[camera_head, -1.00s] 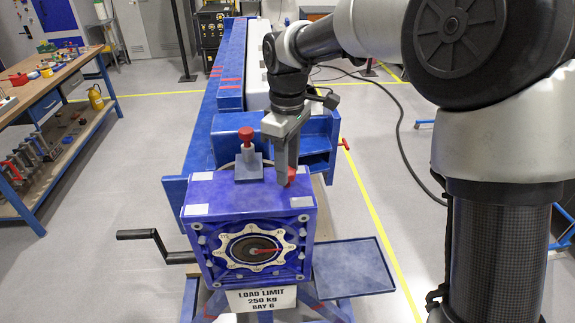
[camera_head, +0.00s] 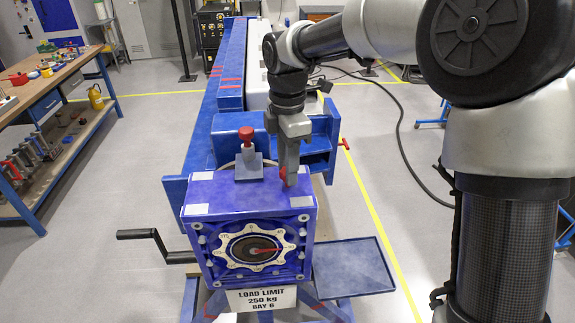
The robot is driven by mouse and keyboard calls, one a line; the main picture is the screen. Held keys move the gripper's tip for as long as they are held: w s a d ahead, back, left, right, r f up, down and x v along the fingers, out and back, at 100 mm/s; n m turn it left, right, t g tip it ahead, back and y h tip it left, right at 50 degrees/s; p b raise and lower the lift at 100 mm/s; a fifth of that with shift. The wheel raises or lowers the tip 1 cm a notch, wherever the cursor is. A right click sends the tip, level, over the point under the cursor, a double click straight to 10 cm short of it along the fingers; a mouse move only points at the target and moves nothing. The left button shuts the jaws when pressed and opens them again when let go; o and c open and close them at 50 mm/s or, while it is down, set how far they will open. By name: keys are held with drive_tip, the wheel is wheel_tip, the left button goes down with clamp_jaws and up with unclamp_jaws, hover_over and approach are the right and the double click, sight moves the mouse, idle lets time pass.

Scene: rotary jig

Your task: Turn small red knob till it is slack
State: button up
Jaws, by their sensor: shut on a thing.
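The small red knob (camera_head: 283,174) sits on the top right of the blue box (camera_head: 235,195). Most of it is hidden behind my gripper (camera_head: 291,180), and only a sliver of red shows at the left of the fingers. My gripper points down from above and is shut on the knob. A larger red knob (camera_head: 246,135) on a grey block stands upright further left on the same box, apart from my gripper.
A black crank handle (camera_head: 150,238) sticks out left of the box. A blue tray (camera_head: 353,267) is at its right. A dial plate (camera_head: 252,249) faces front. A workbench (camera_head: 70,75) stands at far left, with open floor between.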

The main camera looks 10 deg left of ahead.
drive_tip(key=shift+n, duration=0.6)
drive_tip(key=o, duration=1.1)
drive_tip(key=shift+d, duration=0.1)
drive_tip(key=shift+c, duration=0.2)
wheel_tip(320, 180, up, 18)
drive_tip(key=shift+f, duration=0.25)
